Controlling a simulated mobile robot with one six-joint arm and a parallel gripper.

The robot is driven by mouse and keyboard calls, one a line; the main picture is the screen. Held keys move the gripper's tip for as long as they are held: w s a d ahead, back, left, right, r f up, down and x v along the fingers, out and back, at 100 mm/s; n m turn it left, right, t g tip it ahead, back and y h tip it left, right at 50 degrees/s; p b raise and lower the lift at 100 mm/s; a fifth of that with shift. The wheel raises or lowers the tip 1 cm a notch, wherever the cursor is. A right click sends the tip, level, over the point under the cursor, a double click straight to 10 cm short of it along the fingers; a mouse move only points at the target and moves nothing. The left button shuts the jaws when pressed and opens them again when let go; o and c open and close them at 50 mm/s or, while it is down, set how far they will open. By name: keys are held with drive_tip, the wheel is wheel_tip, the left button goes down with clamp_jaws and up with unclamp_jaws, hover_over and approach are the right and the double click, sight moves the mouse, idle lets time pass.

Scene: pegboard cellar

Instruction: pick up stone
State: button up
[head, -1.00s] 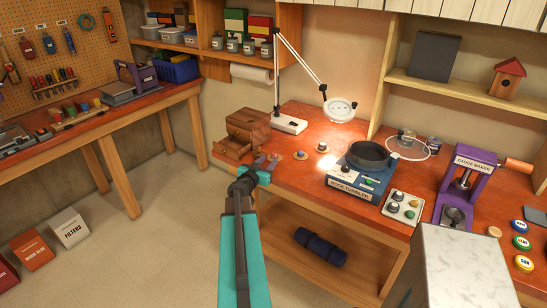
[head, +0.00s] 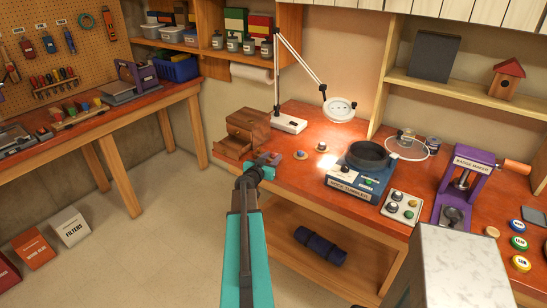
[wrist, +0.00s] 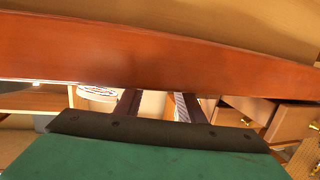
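Small stone-like pieces sit on the red-brown bench in the head view: one on a round brown base (head: 300,155), one on another small base (head: 322,147). Several dark, grey and green ones lie on a white tray (head: 393,212). I cannot tell which is the task's stone. My gripper (head: 270,158) is over the bench's front left edge, left of the two small bases and close to the wooden drawer box. In the wrist view its two dark fingers (wrist: 155,105) stand apart with nothing visible held between them. No stone can be made out there.
A wooden drawer box (head: 248,124) with open drawers stands behind my gripper. A desk lamp (head: 340,109) hangs over the bench. The blue rock tumbler (head: 352,187) and purple badge maker (head: 466,187) stand to the right. A blue roll (head: 320,246) lies on the lower shelf.

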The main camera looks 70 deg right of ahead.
drive_tip(key=c, duration=0.8)
wheel_tip(320, 180, up, 10)
drive_tip(key=shift+p, duration=0.3)
idle(0.4)
idle(0.7)
